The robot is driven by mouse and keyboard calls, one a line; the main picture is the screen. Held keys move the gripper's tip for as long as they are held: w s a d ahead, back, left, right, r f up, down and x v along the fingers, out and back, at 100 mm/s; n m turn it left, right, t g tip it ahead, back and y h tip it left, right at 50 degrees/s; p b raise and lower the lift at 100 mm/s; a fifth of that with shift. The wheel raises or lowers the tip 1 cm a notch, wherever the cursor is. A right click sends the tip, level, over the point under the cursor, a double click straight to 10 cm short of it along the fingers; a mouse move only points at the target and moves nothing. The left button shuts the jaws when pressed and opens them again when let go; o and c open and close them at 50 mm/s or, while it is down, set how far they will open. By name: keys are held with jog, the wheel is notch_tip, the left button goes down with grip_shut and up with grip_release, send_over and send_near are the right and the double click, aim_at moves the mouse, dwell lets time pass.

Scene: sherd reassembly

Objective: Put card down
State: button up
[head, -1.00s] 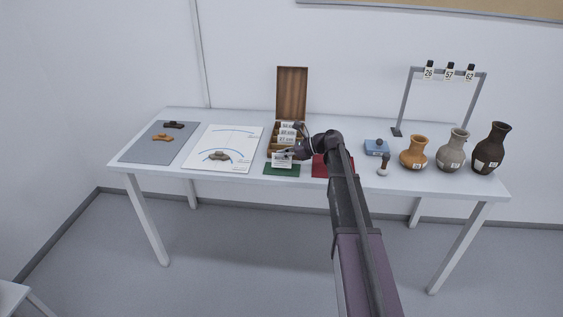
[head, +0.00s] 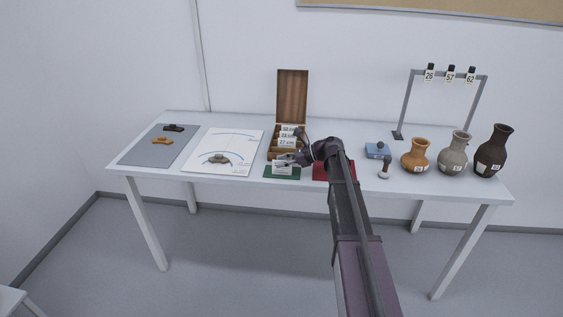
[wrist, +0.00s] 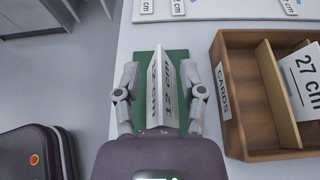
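The card (head: 282,168) is a small white folded tent card with dark print. It stands on the green mat (head: 270,177) at the table's front edge. In the wrist view the card (wrist: 168,88) stands upright between my fingers, with the green mat (wrist: 146,58) under and around it. My gripper (wrist: 160,75) is open, one finger on each side of the card. There is a clear gap on the left; the right finger is very near the card, and I cannot tell if it touches.
An open wooden card box (head: 275,152) stands right behind the mat, close to my gripper. A red mat (head: 320,172) lies to the right, partly hidden by my arm. A white drawing sheet (head: 205,139) with a sherd lies left. Several vases stand at far right.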

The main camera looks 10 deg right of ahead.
jog(key=shift+r, duration=0.15)
jog(key=shift+d+r, duration=0.1)
jog(key=shift+d, duration=0.1)
jog(key=p+v, duration=0.4)
jog(key=v, duration=0.7)
jog(key=shift+s+d+p, duration=0.2)
jog(key=shift+d+p, duration=0.05)
jog(key=shift+p, duration=0.1)
jog(key=s+a+f+n, duration=0.1)
jog(key=s+a+f+n+g+h, duration=0.1)
jog(key=s+a, duration=0.1)
jog(key=s+a+f+n+h, duration=0.1)
jog(key=s+a, duration=0.1)
jog(key=shift+f+n, duration=0.15)
jog(key=shift+n, duration=0.25)
jog(key=s+a+f+n+g+h, duration=0.1)
jog(key=s+a+f+n+h, duration=0.1)
jog(key=s+n, duration=0.4)
jog(key=s+a+f+n+g+h, duration=0.1)
jog(key=s+a+f+n+h, duration=0.1)
jog(key=s+n+h, duration=0.3)
jog(key=s+a+f+n+g+h, duration=0.1)
jog(key=s+f+n+h, duration=0.3)
jog(key=s, duration=0.6)
jog(key=shift+s+a+n, duration=0.3)
jog(key=shift+a+n, duration=0.15)
jog(key=shift+n, duration=0.95)
